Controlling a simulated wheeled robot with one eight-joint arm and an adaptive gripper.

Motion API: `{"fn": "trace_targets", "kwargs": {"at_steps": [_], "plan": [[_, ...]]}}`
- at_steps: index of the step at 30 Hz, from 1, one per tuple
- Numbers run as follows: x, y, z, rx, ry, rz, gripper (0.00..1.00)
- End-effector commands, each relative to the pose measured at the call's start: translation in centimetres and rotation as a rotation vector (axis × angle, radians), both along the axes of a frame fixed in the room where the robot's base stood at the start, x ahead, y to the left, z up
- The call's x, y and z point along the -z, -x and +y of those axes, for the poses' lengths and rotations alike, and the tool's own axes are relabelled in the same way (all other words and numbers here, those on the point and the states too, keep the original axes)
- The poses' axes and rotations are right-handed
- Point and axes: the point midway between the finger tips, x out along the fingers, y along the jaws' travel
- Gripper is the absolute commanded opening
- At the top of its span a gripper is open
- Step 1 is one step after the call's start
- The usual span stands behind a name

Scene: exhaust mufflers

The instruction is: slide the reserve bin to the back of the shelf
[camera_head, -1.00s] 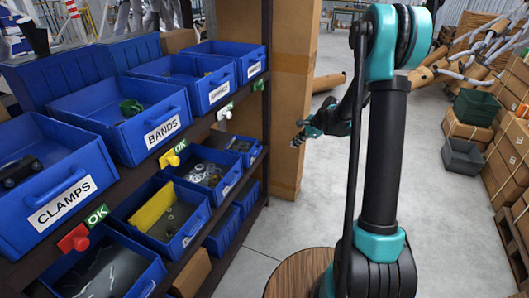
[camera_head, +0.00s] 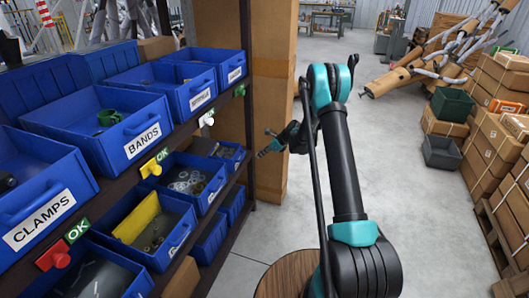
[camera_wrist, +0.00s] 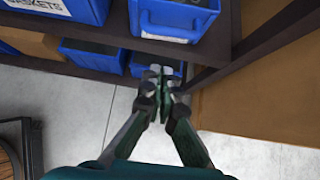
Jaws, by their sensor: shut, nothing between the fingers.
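No bin label reads "reserve", so I cannot tell which bin is meant. Blue bins fill a dark shelf unit (camera_head: 110,190) at the left. Low down in the wrist view, two unlabelled blue bins sit on the lowest level, a left one (camera_wrist: 92,58) and a right one (camera_wrist: 140,66). In the head view, blue bins (camera_head: 212,238) also show on that level. My gripper (camera_head: 266,143) is to the right of the shelf's end post, apart from the bins. In the wrist view its fingertips (camera_wrist: 159,78) are together and empty, overlapping the right low bin in the picture.
Labelled bins, CLAMPS (camera_head: 40,205) and BANDS (camera_head: 105,125), stand on the upper level. A brown cardboard column (camera_head: 273,100) stands just beyond the shelf's end. A round wooden top (camera_head: 285,275) is close in front. Grey floor (camera_head: 400,200) is clear to the right.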

Motion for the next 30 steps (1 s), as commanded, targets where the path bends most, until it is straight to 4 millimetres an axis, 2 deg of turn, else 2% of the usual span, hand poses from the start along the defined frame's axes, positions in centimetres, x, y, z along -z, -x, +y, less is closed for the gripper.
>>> {"fn": "trace_targets", "kwargs": {"at_steps": [6,13,30], "plan": [[3.1,-1.0,2.9,-0.002,0.0,-0.001,0.0],[2.9,-2.0,5.7,-0.002,0.001,0.0,0.0],[2.8,-2.5,6.9,-0.001,0.001,-0.001,0.0]]}}
